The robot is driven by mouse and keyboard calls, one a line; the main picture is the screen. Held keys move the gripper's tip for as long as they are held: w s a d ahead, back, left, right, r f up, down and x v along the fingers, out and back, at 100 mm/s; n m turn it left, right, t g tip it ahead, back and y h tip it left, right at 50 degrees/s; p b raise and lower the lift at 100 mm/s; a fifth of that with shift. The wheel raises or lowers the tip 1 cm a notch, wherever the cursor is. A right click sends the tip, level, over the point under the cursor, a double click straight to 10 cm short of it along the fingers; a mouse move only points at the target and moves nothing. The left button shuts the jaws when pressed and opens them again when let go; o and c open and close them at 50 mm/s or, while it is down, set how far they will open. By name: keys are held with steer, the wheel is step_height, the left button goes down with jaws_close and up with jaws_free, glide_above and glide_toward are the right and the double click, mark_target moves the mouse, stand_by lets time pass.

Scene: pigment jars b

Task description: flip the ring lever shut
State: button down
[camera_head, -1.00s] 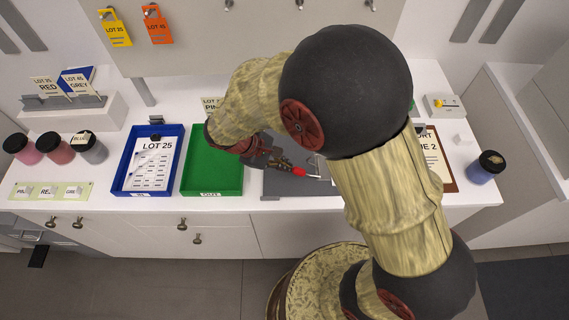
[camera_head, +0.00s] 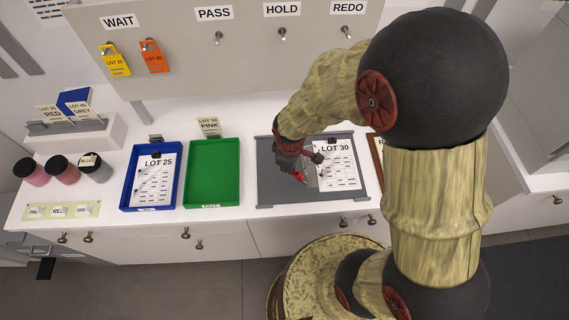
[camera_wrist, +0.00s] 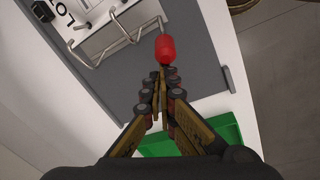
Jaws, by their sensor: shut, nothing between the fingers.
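The ring lever shows as a red tip (camera_wrist: 165,49) in the wrist view, beside a metal plate with bent wire rings (camera_wrist: 118,24) on a grey board. In the head view the red tip (camera_head: 300,176) shows at the lower edge of my gripper, left of the LOT 30 sheet (camera_head: 338,168) on the grey board (camera_head: 275,193). My wrist hides part of the ring mechanism.
Left of the board stand a green tray (camera_head: 212,172) and a blue tray (camera_head: 128,190) with a LOT 25 sheet. Several jars (camera_head: 64,170) stand at the far left. A PINK card (camera_head: 208,127) stands behind the green tray. My arm covers the counter's right side.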

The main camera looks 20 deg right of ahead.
steer(key=shift+s+d+r+p, duration=0.2)
steer(key=shift+d+r+p, duration=0.2)
steer(key=shift+d+p, duration=0.4)
steer(key=shift+s+d+r+p, duration=0.2)
steer(key=shift+d+r+p, duration=0.2)
steer(key=shift+d+p, duration=0.35)
steer(key=shift+s, duration=0.15)
